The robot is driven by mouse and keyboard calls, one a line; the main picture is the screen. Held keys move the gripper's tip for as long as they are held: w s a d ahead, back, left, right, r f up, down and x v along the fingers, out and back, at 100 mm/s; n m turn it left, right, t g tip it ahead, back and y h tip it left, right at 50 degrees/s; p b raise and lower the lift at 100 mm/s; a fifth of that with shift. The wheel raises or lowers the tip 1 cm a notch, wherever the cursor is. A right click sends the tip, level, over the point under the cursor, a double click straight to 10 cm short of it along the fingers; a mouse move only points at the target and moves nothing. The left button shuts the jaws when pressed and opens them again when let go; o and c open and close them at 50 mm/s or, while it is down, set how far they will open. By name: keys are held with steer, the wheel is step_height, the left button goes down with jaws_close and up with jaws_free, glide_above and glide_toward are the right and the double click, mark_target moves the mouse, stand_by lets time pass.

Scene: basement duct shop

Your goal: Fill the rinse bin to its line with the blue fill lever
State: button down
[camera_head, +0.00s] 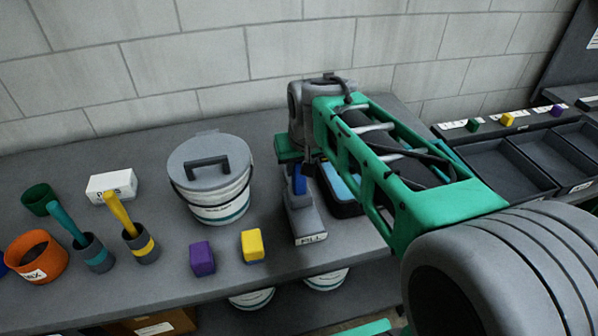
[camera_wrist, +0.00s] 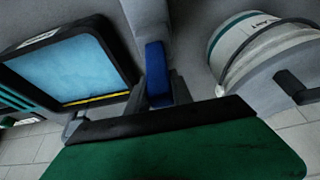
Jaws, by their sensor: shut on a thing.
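The blue fill lever (camera_head: 299,180) stands on a grey base labelled FILL (camera_head: 307,220), left of the rinse bin. My gripper (camera_head: 303,162) is at the lever, its jaws partly hidden by my arm. In the wrist view the lever (camera_wrist: 157,72) runs to the dark fingers, which are shut on it. The dark rinse bin (camera_head: 341,208) is mostly behind my arm. In the wrist view the bin (camera_wrist: 112,38) holds light blue water (camera_wrist: 68,68). A yellow line (camera_wrist: 97,99) shows along one inner wall, close to the water's edge.
A lidded white bucket (camera_head: 218,200) stands left of the lever. Purple (camera_head: 202,259) and yellow (camera_head: 252,245) blocks lie near the bench's front edge. Dark trays (camera_head: 500,165) are at right.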

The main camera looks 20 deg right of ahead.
steer(key=c, duration=1.1)
jaws_free()
steer(key=v, duration=0.7)
steer(key=shift+s+r+b, duration=0.15)
steer(key=shift+r+b, duration=0.15)
steer(key=shift+r, duration=0.1)
